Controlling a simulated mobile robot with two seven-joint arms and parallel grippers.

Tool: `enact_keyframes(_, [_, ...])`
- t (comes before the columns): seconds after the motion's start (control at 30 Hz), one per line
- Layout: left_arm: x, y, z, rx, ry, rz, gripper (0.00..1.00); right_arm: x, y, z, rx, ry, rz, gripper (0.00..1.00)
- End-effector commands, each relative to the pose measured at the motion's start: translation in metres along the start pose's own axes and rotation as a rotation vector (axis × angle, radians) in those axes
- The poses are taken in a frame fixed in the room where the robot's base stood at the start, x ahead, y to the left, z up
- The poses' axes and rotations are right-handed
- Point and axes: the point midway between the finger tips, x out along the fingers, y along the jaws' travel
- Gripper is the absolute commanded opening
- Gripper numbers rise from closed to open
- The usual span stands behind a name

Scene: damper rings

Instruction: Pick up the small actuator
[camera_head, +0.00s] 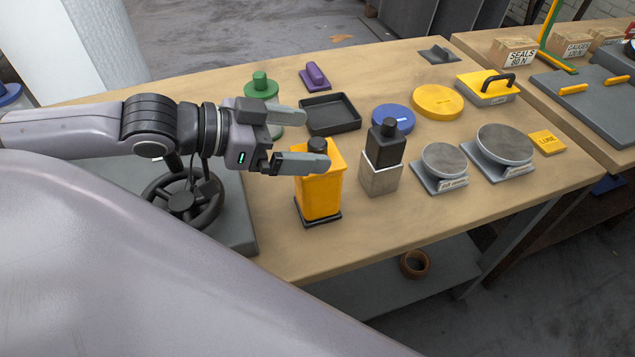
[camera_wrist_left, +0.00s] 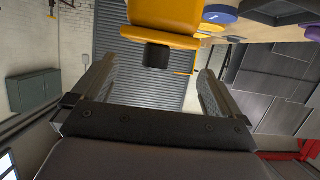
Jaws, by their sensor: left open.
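A yellow actuator-like body (camera_head: 319,184) with a black top knob (camera_head: 317,146) stands upright on a dark square base on the workbench. My left gripper (camera_head: 313,139) is open and level with its top, fingers pointing right. In the left wrist view, the black knob (camera_wrist_left: 157,56) lies ahead between the open fingers (camera_wrist_left: 158,70), with the yellow body (camera_wrist_left: 166,14) beyond. I cannot tell if the fingers touch it. A smaller silver block (camera_head: 381,174) with a black upper part (camera_head: 386,142) stands to its right. No label shows which is the small actuator. My right gripper is not in view.
A black tray (camera_head: 331,129), a blue disc (camera_head: 393,118) and a yellow disc (camera_head: 437,101) lie behind. Two scales (camera_head: 444,161) (camera_head: 504,144) stand right. A green knobbed piece (camera_head: 261,88) is behind my gripper; a black handwheel (camera_head: 183,204) is below my arm. Bare bench (camera_head: 285,255) lies in front.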

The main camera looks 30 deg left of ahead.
Motion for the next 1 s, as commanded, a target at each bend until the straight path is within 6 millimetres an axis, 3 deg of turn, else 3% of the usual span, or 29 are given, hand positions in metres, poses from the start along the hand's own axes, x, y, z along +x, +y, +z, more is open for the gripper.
enact_keyframes(0.6, [0.044, 0.006, 0.001, 0.002, 0.003, 0.005, 1.0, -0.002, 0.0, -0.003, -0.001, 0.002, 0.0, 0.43])
enact_keyframes(0.97, [0.048, 0.007, 0.002, 0.004, 0.0, 0.006, 1.0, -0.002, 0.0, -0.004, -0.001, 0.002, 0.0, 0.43])
enact_keyframes(1.0, [0.048, 0.007, 0.002, 0.004, 0.0, 0.006, 0.9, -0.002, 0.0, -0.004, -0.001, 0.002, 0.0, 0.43])
